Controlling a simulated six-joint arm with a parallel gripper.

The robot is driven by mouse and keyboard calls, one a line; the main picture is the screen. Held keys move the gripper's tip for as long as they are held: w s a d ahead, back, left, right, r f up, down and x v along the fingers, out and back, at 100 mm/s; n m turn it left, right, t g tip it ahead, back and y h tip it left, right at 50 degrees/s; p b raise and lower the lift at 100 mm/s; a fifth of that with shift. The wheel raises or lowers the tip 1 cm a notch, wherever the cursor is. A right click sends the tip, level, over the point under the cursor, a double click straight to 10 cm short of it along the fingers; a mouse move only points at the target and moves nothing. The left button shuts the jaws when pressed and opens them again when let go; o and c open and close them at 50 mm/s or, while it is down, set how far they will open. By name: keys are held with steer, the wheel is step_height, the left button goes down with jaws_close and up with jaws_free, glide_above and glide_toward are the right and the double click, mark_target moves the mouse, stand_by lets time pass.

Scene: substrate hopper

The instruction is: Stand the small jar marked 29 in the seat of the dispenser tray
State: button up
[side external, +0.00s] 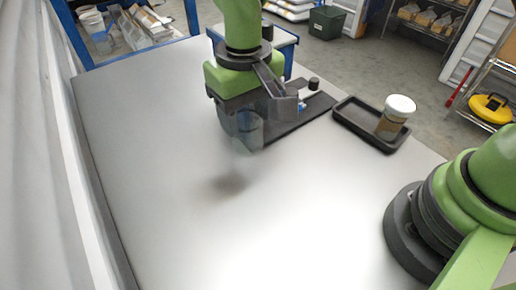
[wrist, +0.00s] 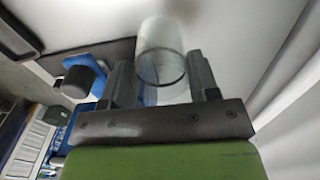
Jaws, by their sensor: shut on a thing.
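My gripper (side external: 256,112) is shut on a clear, see-through cylindrical jar (side external: 247,133) and holds it above the grey table, with a blurred shadow below. In the wrist view the clear jar (wrist: 160,45) sits between the two dark fingers and looks empty, with a round rim facing the camera. No number is readable on it. A dark flat base (side external: 305,115) with a black knob (side external: 314,84) and a blue part (side external: 302,104) stands behind my gripper, partly hidden by it. No seat is clearly visible on it.
A black shallow tray (side external: 350,124) at the right holds a white-lidded jar (side external: 399,104) with brown contents; its marking is unreadable. The front and left of the table (side external: 150,140) are clear. A blue-framed cart (side external: 85,62) stands beyond the far edge.

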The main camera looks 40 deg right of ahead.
mark_target(248, 150)
step_height(248, 150, down, 8)
steer(key=shift+f, duration=0.15)
steer(key=shift+f, duration=0.1)
steer(key=o, duration=0.8)
